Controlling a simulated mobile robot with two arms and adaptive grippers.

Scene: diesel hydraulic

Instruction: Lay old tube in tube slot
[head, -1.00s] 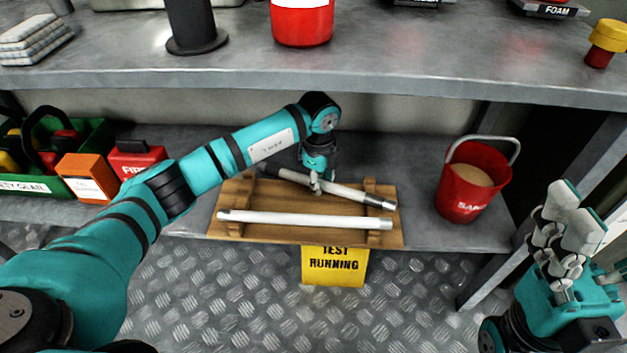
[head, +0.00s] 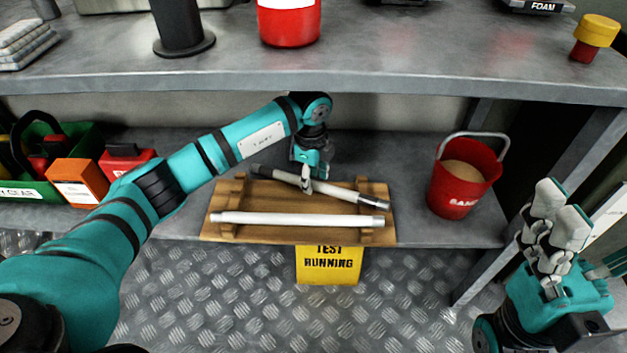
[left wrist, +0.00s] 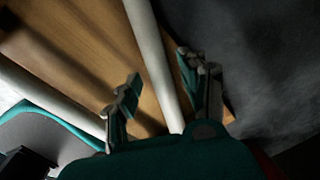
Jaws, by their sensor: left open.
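A pale tube with dark, sooty ends (head: 345,194) lies at a slant across the back of a wooden rack (head: 225,235). Its left end reaches past the rack's back edge. A cleaner white tube (head: 290,220) lies in front of it across the rack's two notched supports. My left gripper (head: 308,186) is open and low over the slanted tube. In the left wrist view its fingers (left wrist: 162,98) stand apart on either side of a pale tube (left wrist: 150,55); contact cannot be told. My right gripper (head: 558,220) is raised at the right, and its finger gap is unclear.
The rack rests on a low metal shelf with a yellow sign (head: 328,264) at its front edge. A red sand bucket (head: 460,185) stands right of it, an orange box (head: 77,182) and green crate (head: 50,185) left. An upper shelf (head: 300,78) overhangs behind.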

